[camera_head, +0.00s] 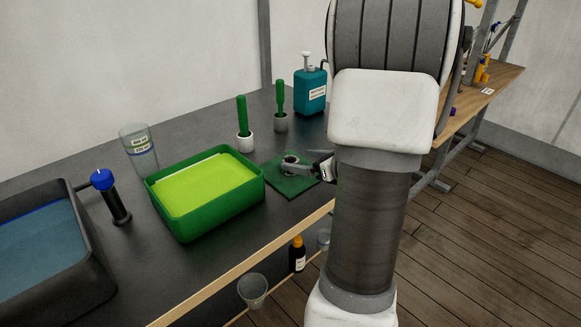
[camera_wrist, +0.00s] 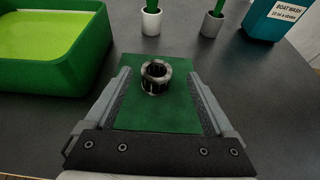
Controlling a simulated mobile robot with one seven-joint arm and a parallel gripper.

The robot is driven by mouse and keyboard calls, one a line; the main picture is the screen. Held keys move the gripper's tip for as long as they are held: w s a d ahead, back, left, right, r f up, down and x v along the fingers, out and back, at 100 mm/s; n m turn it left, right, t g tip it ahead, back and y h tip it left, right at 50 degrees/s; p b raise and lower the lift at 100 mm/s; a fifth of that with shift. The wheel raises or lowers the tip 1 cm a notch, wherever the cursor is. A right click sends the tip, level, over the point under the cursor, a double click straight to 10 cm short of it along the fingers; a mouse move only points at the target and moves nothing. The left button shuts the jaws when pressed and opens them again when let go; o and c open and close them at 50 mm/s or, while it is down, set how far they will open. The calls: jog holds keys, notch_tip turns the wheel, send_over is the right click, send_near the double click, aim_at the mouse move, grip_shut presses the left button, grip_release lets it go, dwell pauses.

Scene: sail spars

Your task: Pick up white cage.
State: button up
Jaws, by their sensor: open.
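The white cage (camera_wrist: 156,77) is a small ring-shaped piece with a pale grey rim and dark gaps in its wall. It stands upright on a green mat (camera_wrist: 155,117) in the middle of the wrist view. In the head view the cage (camera_head: 290,159) is small, on the green mat (camera_head: 292,186) right of the green tray. My gripper (camera_wrist: 159,74) is open, with one finger on each side of the cage in the wrist view. No contact with the cage shows. In the head view my gripper (camera_head: 312,163) is partly hidden by my arm.
A green tray (camera_head: 187,229) with a yellow-green filling lies left of the mat. Two white cups (camera_head: 245,142) with green-handled tools and a teal bottle (camera_head: 311,97) stand behind. A clear beaker (camera_head: 138,145), a blue-topped black tool (camera_head: 113,200) and a dark basin (camera_head: 95,265) are further left.

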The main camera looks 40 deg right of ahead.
aim_at(286, 160)
jog(key=x, duration=0.4)
jog(key=shift+w+a+f+b, duration=0.15)
jog(key=shift+a+f+b, duration=0.1)
jog(key=shift+f+b, duration=0.15)
jog(key=shift+r, duration=0.1)
grip_shut()
